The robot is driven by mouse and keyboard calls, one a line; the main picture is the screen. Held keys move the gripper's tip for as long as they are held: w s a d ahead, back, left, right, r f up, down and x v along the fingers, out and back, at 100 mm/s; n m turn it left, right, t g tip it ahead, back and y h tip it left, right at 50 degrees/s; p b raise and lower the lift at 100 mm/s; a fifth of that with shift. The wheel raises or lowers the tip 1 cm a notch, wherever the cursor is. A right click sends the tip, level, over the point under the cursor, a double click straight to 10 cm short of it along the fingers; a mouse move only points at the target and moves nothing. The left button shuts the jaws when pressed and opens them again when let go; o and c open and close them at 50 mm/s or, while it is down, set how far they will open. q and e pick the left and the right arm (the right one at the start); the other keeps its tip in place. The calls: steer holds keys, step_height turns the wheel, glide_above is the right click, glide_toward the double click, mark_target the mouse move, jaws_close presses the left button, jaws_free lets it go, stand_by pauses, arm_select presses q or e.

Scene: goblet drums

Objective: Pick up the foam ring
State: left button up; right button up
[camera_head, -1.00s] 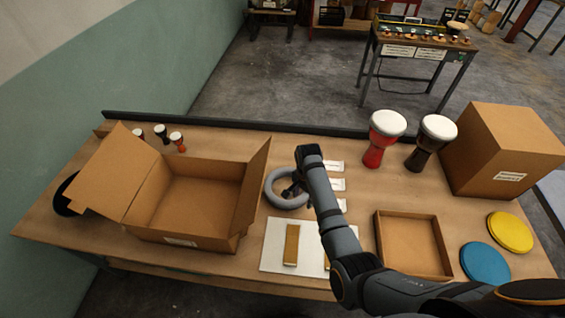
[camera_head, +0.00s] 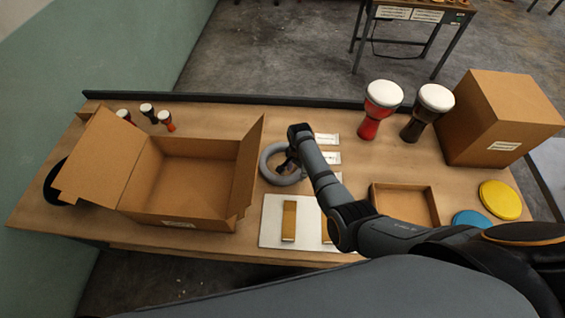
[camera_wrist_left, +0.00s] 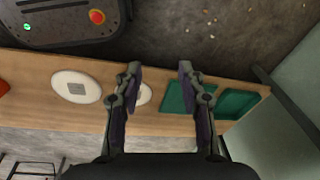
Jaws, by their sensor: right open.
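The foam ring (camera_head: 266,168) is a thick grey ring in the head view. It lies on the wooden table between the open cardboard box and the white labels. My right gripper (camera_head: 288,164) reaches down over it from above right, with its fingers at the ring's opening and right side. It is open; my arm hides part of the ring's right side, and I cannot tell whether the fingers touch it. My left gripper (camera_wrist_left: 160,72) shows open in the left wrist view, with nothing between its fingers.
An open cardboard box (camera_head: 180,223) stands left of the ring. A white board (camera_head: 268,233) with wooden blocks lies in front. A shallow tray (camera_head: 434,205), a red drum (camera_head: 369,127), a dark drum (camera_head: 412,130) and a closed box (camera_head: 500,115) are to the right.

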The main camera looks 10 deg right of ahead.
mark_target(297, 173)
step_height(297, 173, down, 3)
steer(key=shift+d+f, duration=0.1)
steer(key=shift+d, duration=0.05)
jaws_close()
arm_select(q)
steer(key=shift+s+f, duration=0.2)
steer(key=shift+s, duration=0.7)
steer(key=shift+r, duration=0.1)
